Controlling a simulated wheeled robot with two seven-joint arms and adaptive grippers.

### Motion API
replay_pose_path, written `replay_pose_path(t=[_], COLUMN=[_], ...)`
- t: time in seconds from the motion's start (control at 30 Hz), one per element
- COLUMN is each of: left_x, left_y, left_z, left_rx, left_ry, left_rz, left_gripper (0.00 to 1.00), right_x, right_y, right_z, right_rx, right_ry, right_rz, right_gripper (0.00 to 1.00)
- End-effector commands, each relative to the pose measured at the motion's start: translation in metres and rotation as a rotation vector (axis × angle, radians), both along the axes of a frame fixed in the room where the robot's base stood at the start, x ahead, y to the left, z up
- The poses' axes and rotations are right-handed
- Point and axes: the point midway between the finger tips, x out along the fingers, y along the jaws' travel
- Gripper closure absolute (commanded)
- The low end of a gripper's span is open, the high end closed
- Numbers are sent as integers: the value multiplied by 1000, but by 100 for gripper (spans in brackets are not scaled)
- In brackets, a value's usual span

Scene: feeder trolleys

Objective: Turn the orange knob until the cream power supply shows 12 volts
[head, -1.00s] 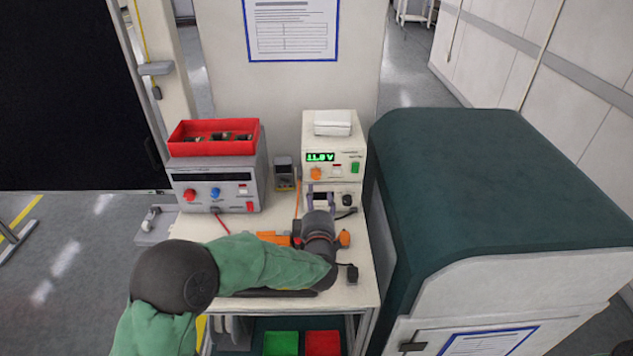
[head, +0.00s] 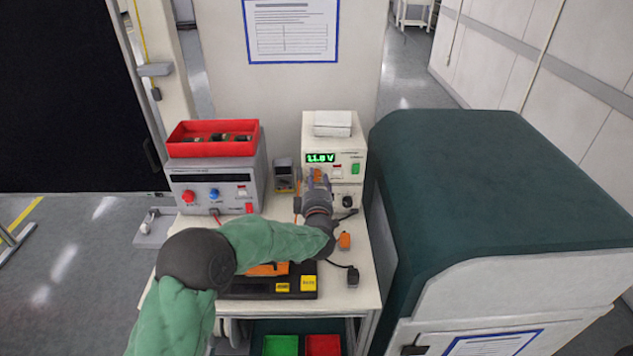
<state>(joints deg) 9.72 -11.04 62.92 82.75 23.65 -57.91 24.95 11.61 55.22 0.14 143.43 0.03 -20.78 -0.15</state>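The cream power supply (head: 345,145) stands at the back right of the bench, with a white box on top. Its green display (head: 320,158) seems to read 11.8 V; the last digit is small. The orange knob (head: 317,174) sits below the display, partly hidden by my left gripper (head: 317,182). The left gripper's fingers are apart, one at each side of the knob; whether they touch it I cannot tell. My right gripper is not in view.
A grey power supply (head: 213,180) with red and blue knobs stands left, carrying a red bin (head: 213,151). A small meter (head: 284,176) stands between the supplies. A black case (head: 262,291) and a cable lie on the bench. A large green-topped cabinet (head: 480,190) stands right.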

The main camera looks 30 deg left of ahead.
Motion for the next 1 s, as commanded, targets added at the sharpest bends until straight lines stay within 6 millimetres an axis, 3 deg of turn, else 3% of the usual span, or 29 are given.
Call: replay_pose_path(t=[0.03,0.1,0.63,0.67,0.73,1.0], left_x=[0,0,0,0,0,0], left_y=[0,0,-1,-1,-1,0], left_z=[0,0,-1,-1,-1,0], left_rx=[0,0,41,41,41,41], left_ry=[0,0,27,27,27,26], left_rz=[0,0,-1,-1,-1,-1], left_gripper=[82,100,100,64,46,46], right_x=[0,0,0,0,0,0], right_y=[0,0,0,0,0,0], right_z=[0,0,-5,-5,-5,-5], right_rx=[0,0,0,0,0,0], right_ry=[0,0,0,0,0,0], right_rz=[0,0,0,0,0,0], right_gripper=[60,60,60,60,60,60])
